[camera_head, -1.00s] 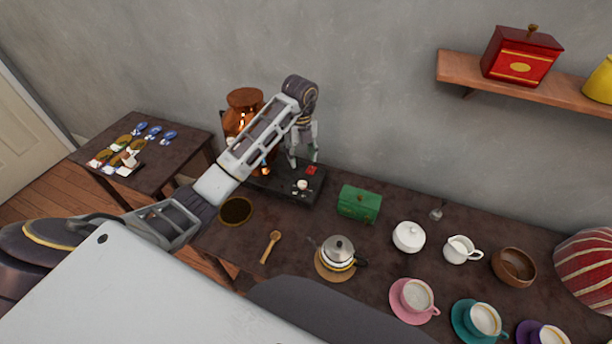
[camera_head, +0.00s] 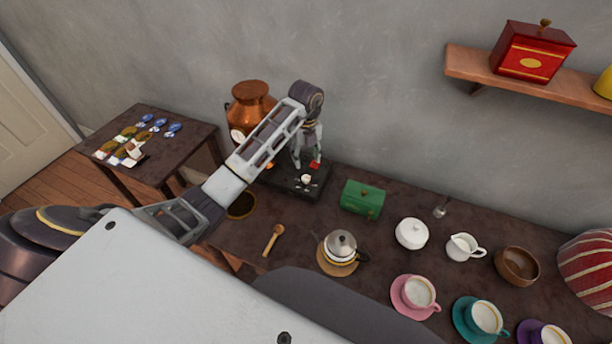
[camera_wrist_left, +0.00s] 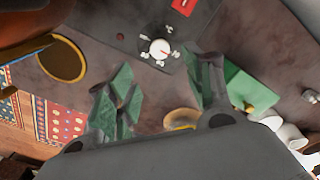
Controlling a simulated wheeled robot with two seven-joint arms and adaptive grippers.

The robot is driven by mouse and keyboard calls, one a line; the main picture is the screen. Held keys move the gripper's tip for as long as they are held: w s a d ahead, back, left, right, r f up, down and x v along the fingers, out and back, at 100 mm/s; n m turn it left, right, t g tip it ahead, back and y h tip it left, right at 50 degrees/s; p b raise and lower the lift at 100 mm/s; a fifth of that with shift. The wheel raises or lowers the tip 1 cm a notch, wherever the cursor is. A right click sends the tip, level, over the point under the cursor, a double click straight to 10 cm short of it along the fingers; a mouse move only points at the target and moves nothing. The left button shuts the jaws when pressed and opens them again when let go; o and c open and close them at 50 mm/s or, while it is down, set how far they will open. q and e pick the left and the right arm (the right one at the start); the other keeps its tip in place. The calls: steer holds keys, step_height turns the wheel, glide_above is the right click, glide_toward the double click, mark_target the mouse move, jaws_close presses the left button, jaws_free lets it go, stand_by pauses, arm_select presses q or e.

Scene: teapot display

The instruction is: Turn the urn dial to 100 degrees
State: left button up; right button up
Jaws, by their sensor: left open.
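The copper urn (camera_head: 250,104) stands at the back left of the long table, partly hidden behind my left arm. Its black base (camera_head: 310,187) carries a white dial (camera_head: 306,180) and a red switch (camera_head: 315,164). In the left wrist view the white dial (camera_wrist_left: 159,49) shows at the top middle with marks around it, and the red switch (camera_wrist_left: 184,6) lies above it. My left gripper (camera_head: 307,165) points down just above the base, by the dial. In the wrist view its green-padded fingers (camera_wrist_left: 160,92) are spread, empty and apart from the dial. My right gripper is not in view.
A green box (camera_head: 362,198) stands right of the base. A kettle (camera_head: 341,246), a wooden spoon (camera_head: 273,240), a white sugar bowl (camera_head: 411,233) and cups on saucers stand further along. A side table (camera_head: 172,169) is at left. The table between base and spoon is mostly clear.

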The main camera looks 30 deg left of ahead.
mark_target(306, 177)
arm_select(q)
step_height(306, 177, down, 10)
steer(key=shift+f+p, duration=0.1)
steer(key=shift+p, duration=0.25)
steer(key=shift+c, duration=0.4)
steer(key=c, duration=1)
